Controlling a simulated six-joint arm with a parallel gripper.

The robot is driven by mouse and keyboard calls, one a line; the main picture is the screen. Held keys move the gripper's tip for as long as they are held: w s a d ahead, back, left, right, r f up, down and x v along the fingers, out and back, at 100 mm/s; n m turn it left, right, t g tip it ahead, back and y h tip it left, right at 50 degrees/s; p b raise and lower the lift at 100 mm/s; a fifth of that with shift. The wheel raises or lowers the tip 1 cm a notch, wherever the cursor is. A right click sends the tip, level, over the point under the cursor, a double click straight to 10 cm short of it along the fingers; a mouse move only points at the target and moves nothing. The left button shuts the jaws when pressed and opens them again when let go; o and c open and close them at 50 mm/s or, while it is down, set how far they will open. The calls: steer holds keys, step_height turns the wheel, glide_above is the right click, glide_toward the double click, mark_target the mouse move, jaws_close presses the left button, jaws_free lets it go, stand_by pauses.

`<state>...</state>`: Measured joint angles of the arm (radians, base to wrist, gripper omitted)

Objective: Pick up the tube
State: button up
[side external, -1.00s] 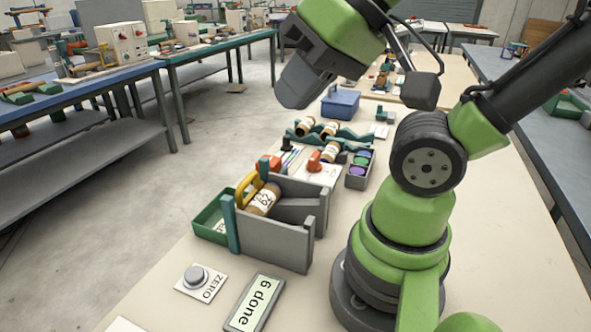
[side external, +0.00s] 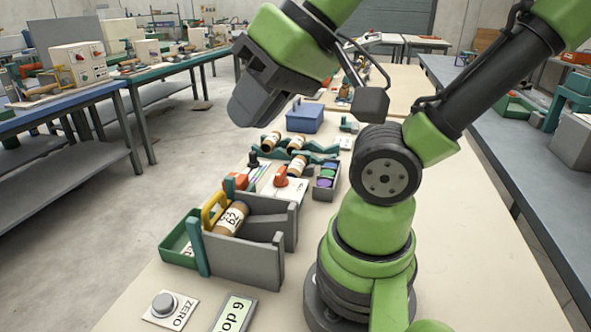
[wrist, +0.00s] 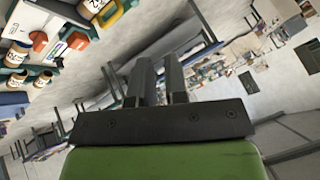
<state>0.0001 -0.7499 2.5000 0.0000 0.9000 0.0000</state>
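Several brown tubes with white labels are in view. One tube (side external: 231,218) lies in a grey open-topped holder (side external: 245,258) under a yellow handle (side external: 211,208). More tubes (side external: 271,141) lie on the teal rack (side external: 322,149) behind. In the wrist view, tubes (wrist: 43,79) show at the left edge, and part of the tube by the yellow handle (wrist: 113,14) shows at the top. My gripper (side external: 248,108) hangs high above and apart from all of them. In the wrist view its two fingers (wrist: 158,66) stand apart with nothing between them.
A blue box (side external: 304,118) and a bin of coloured discs (side external: 325,180) stand along the bench. An orange knob (side external: 281,175) sits on a white panel. A green tray (side external: 177,240) is left of the holder. A ZERO button (side external: 164,303) and a display (side external: 235,313) lie in front.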

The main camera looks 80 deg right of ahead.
steer(key=o, duration=1)
steer(key=w+d+m+g+h, duration=0.2)
steer(key=w+d+m, duration=0.2)
steer(key=w+d, duration=0.45)
steer(key=m+g, duration=0.5)
steer(key=m, duration=0.5)
glide_above(296, 163)
steer(key=f, duration=1.9)
steer(key=shift+w+a+f, duration=0.3)
steer(key=shift+w+f, duration=0.05)
steer(key=shift+w, duration=0.05)
step_height(296, 163, down, 4)
steer(key=shift+s+r, duration=0.1)
steer(key=shift+r, duration=0.1)
steer(key=shift+s+d+f, duration=0.1)
steer(key=shift+s+f, duration=0.05)
steer(key=shift+f, duration=1.4)
steer(key=shift+s+d+f, duration=0.1)
steer(key=shift+s+f, duration=0.05)
steer(key=shift+f, duration=1.4)
